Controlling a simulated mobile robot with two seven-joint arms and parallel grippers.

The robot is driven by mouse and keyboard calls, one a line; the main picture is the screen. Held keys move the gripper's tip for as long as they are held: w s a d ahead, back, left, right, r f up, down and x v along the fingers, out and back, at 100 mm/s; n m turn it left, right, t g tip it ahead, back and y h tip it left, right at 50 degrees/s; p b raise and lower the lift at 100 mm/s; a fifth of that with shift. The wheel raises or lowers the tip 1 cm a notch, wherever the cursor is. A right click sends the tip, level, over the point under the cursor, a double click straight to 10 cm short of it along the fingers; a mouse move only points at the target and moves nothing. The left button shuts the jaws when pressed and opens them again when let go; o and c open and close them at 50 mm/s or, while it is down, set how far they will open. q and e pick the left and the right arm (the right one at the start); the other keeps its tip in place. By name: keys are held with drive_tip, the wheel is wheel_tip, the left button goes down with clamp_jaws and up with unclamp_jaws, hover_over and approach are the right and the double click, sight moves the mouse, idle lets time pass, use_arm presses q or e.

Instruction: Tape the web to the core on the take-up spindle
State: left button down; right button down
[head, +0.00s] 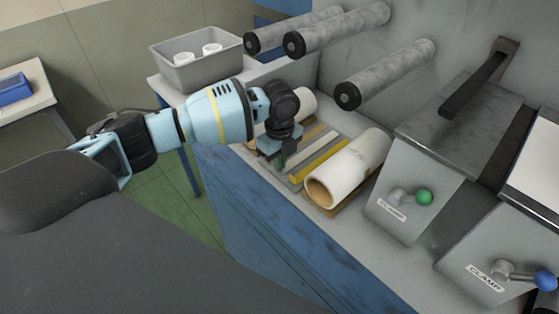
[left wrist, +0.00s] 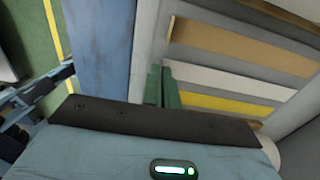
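My left gripper (head: 279,161) points down over the bench, beside a row of flat strips. Its green fingers (left wrist: 162,86) look close together in the left wrist view, with nothing visible between them. The strips include a tan one (left wrist: 240,48), a white one (left wrist: 235,80) and a yellow one (left wrist: 235,105); the yellow strip also shows in the head view (head: 319,160). A white roll with a brown core (head: 350,166) lies right of the strips. Another pale roll (head: 305,103) is partly hidden behind my left wrist. My right gripper is out of view. I cannot pick out the take-up spindle.
Three grey rollers (head: 392,72) stick out from the machine wall above the bench. Two clamp levers, with a green knob (head: 424,196) and a blue knob (head: 545,280), stand at right. A grey bin (head: 197,72) holding white pieces stands at the back left.

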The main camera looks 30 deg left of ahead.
use_arm(q)
drive_tip(key=shift+f, duration=0.2)
drive_tip(key=c, duration=2.1)
unclamp_jaws()
drive_tip(key=o, duration=0.4)
drive_tip(key=shift+b, duration=0.3)
wheel_tip(320, 180, up, 8)
drive_tip(key=shift+s+f, duration=0.1)
drive_tip(key=shift+f, duration=0.05)
